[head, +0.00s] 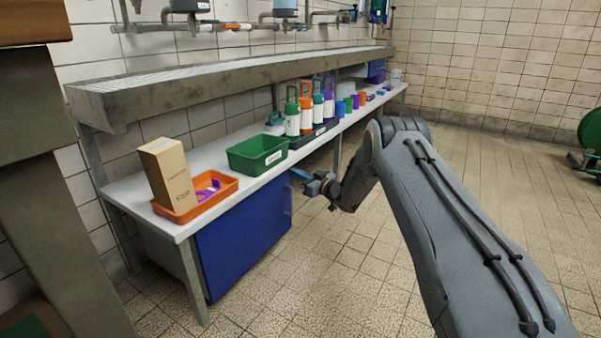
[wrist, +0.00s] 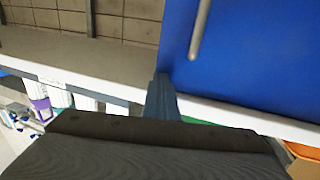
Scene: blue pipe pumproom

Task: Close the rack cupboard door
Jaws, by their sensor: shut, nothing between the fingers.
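The blue rack cupboard door (head: 245,232) is under the near end of the white bench. It lies roughly along the bench front; I cannot tell whether a small gap remains at its edge. Its grey bar handle (head: 290,200) is near the right edge, and it also shows in the wrist view (wrist: 201,28). My gripper (head: 298,174) is shut and empty, at the upper right corner of the door, just below the bench edge. In the wrist view its blue-grey fingers (wrist: 162,97) overlap the door's corner; contact is not clear.
The bench (head: 140,202) carries an orange tray (head: 222,191) with a cardboard box (head: 168,172), a green bin (head: 257,153) and several bottles (head: 306,112). A grey bench leg (head: 192,280) stands left of the door. The tiled floor (head: 330,265) before the door is clear.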

